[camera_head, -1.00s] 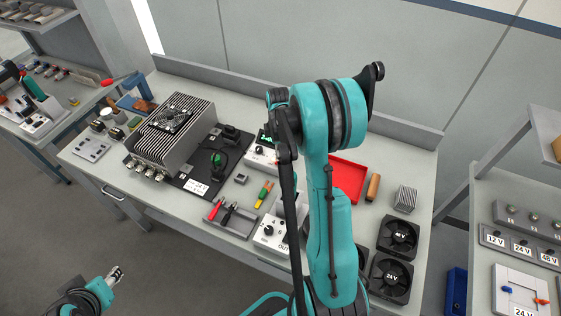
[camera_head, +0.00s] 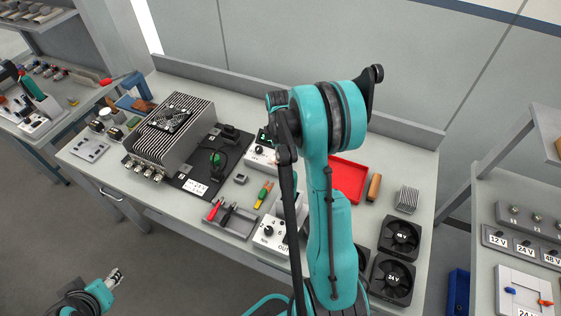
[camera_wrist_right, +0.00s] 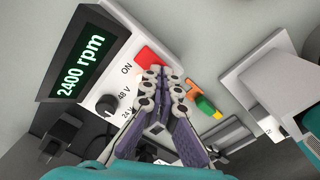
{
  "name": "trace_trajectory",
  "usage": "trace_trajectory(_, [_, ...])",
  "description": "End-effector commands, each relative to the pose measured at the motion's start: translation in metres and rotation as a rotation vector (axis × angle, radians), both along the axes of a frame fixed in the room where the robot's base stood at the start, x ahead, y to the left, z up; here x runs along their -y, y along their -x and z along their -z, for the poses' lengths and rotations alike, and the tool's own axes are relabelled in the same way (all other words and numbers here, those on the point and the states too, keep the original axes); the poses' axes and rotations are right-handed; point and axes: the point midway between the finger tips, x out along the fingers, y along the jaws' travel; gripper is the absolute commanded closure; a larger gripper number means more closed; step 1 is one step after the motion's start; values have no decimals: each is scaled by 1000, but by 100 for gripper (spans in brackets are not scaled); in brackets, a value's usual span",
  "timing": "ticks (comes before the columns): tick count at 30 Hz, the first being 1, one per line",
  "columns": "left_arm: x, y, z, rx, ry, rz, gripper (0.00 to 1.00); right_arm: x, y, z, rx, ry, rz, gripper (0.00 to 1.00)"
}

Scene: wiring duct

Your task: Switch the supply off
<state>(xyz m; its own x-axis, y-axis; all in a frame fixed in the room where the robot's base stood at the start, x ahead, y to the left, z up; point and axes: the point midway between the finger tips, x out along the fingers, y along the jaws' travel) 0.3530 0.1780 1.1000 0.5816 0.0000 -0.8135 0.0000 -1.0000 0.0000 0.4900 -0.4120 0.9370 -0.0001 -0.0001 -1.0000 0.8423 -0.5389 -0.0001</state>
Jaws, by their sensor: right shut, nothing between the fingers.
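The supply is a white box (camera_head: 257,156) near the middle of the bench, partly hidden by my right arm in the head view. In the right wrist view, the supply's dark display (camera_wrist_right: 83,62) reads 2400 rpm in green. A red switch (camera_wrist_right: 148,58) stands beside the word ON, and a black knob (camera_wrist_right: 106,105) is beside the 48 V and 24 V marks. My right gripper (camera_wrist_right: 165,84) is shut and empty, its fingertips close to the red switch; I cannot tell whether they touch it. My left gripper (camera_head: 115,276) is at the lower left, away from the bench.
A finned grey unit (camera_head: 165,140) stands on the left of the bench. A red tray (camera_head: 347,178), two black fans (camera_head: 400,238) and a second white box with a knob (camera_head: 269,233) lie around my right arm. Coloured-handled tools (camera_head: 264,193) lie near the supply.

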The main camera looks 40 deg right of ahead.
Motion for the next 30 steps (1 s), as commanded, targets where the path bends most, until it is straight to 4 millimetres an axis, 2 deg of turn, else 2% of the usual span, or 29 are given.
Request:
trace_trajectory(14, [0, 0, 3, 0, 0, 0, 60, 0, 0, 3, 0, 0, 0, 100])
trace_trajectory(30, [0, 0, -26, 0, 0, 0, 60, 0, 0, -41, 0, 0, 0, 100])
